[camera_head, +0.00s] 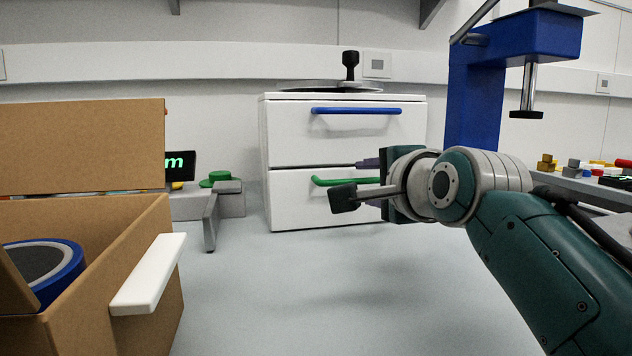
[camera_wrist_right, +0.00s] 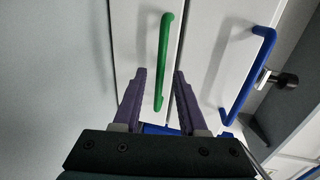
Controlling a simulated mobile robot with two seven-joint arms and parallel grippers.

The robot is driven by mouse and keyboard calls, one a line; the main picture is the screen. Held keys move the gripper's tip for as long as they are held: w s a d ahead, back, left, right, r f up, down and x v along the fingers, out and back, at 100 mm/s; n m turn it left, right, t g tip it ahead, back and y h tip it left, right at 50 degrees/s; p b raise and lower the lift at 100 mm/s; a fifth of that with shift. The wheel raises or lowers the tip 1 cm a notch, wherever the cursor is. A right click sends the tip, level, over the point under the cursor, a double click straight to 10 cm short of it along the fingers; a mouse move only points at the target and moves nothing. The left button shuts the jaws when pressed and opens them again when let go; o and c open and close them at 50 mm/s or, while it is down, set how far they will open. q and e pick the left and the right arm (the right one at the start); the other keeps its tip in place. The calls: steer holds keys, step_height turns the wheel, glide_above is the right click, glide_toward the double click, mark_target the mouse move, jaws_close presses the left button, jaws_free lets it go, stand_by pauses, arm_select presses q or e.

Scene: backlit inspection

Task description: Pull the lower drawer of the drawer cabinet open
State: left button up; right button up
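The white drawer cabinet (camera_head: 340,146) stands at the back centre, with both drawers looking shut. The lower drawer (camera_head: 290,200) has a green bar handle (camera_head: 333,181), partly hidden by my right gripper. The upper drawer (camera_head: 290,139) has a blue handle (camera_head: 356,111). My right gripper (camera_head: 356,181) is open at the lower drawer's front. In the right wrist view its purple fingers (camera_wrist_right: 159,80) lie either side of the green handle (camera_wrist_right: 164,60), with a gap on each side. How deep the handle sits between them is unclear. My left gripper is not in view.
A cardboard box (camera_head: 130,262) with a white ledge (camera_head: 148,275) fills the front left. A grey block with a green knob (camera_head: 219,180) stands left of the cabinet. A blue press (camera_head: 474,95) stands at right. The table before the cabinet is clear.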

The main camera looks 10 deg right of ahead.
jaws_close()
stand_by(1.3)
